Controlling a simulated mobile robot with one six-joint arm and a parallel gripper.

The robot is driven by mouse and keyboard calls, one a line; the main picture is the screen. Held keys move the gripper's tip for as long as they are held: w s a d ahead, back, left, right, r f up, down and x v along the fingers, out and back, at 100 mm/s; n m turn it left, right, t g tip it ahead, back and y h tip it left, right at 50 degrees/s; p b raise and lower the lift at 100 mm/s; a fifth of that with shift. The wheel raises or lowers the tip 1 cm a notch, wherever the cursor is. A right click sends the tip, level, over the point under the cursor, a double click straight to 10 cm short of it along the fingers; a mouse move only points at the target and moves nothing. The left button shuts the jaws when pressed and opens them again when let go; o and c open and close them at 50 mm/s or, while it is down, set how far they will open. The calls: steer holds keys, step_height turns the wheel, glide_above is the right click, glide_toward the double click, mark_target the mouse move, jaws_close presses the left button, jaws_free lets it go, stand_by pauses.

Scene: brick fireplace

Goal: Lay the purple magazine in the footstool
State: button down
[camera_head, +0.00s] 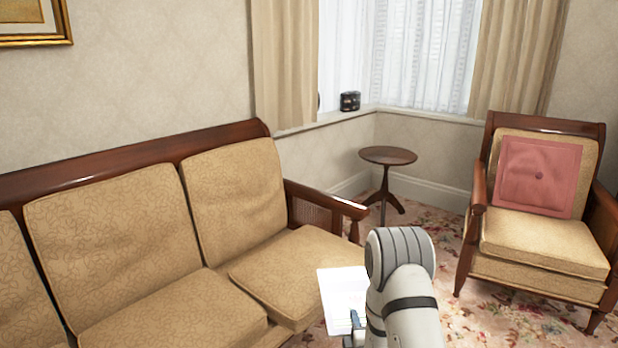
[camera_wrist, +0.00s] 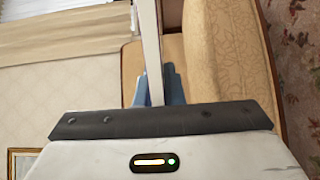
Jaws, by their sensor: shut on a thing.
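My gripper (camera_head: 356,328) is shut on a thin, flat, pale sheet-like thing, which I take to be the magazine (camera_head: 341,291). The side facing the head camera looks white; no purple shows. Part of it is hidden behind my arm. In the wrist view the magazine (camera_wrist: 151,45) shows edge-on as a narrow white strip between the blue fingers of my gripper (camera_wrist: 156,84). In the head view it is held in front of the sofa's right end. I see no footstool in either view.
A sofa (camera_head: 130,245) with tan cushions fills the left. A small round wooden table (camera_head: 388,156) stands in the corner. An armchair (camera_head: 545,240) with a pink cushion (camera_head: 540,175) is at the right. Patterned carpet (camera_head: 480,315) lies open between the sofa and armchair.

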steer(key=d, duration=0.2)
steer(key=d+h, duration=0.1)
steer(key=shift+s+r+m+p, duration=0.3)
steer(key=shift+s+m, duration=0.05)
steer(key=shift+m, duration=0.05)
step_height(320, 180, up, 30)
steer(key=p, duration=3)
steer(key=s, duration=0.1)
steer(key=s+r, duration=0.1)
steer(key=s, duration=0.1)
steer(key=s+r, duration=0.1)
steer(key=shift+s+a, duration=0.3)
steer(key=shift+s, duration=0.1)
